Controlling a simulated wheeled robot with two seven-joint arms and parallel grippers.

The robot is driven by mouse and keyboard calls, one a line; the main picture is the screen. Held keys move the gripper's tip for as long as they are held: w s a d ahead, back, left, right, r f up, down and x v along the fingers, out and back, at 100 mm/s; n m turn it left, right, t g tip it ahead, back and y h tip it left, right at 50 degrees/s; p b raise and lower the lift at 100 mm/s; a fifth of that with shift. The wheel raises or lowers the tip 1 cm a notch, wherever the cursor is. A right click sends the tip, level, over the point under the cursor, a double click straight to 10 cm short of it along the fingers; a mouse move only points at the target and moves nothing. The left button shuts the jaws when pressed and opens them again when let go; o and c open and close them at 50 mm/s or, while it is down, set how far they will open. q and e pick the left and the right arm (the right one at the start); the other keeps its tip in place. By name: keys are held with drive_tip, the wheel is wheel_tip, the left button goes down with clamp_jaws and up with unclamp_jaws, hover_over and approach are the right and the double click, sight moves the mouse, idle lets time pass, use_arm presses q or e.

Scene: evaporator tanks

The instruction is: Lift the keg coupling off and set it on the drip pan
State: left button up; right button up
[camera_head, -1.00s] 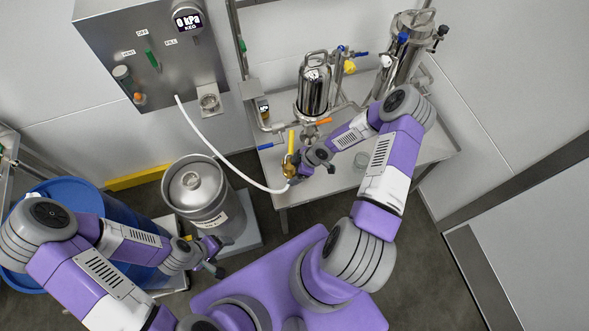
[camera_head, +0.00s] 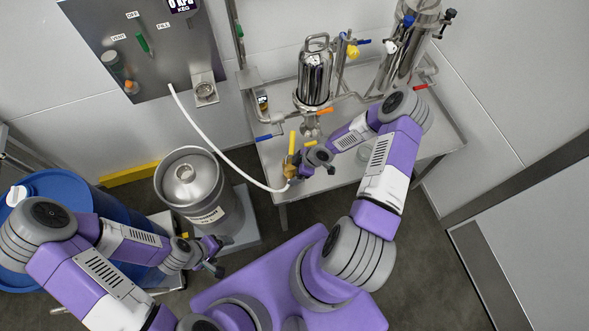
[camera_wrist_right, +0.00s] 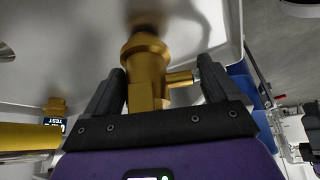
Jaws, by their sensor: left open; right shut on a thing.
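The keg coupling (camera_head: 290,167) is a brass fitting with an upright yellow handle, joined to a white hose. My right gripper (camera_head: 297,169) is shut on it at the front left edge of the steel table. In the right wrist view, the fingers (camera_wrist_right: 157,85) stand either side of the brass coupling body (camera_wrist_right: 148,78), against a shiny steel surface (camera_wrist_right: 85,45). I cannot tell whether it touches that surface. The steel keg (camera_head: 190,190) stands apart to the left, its top bare. My left gripper (camera_head: 220,257) is open and empty in front of the keg. I cannot pick out the drip pan with certainty.
The steel table (camera_head: 430,150) carries a polished tank (camera_head: 314,80), pipes and coloured valve handles. The white hose (camera_head: 215,137) arcs from the wall control box (camera_head: 150,45) to the coupling. A blue drum (camera_head: 85,200) stands at the left.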

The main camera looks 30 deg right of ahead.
drive_tip(key=shift+f+b, duration=0.35)
idle(0.4)
drive_tip(key=o, duration=1.2)
drive_tip(key=p+v, duration=0.3)
drive_tip(key=v, duration=0.4)
drive_tip(key=shift+r, duration=0.25)
drive_tip(key=shift+s+d, duration=0.1)
drive_tip(key=shift+s, duration=0.05)
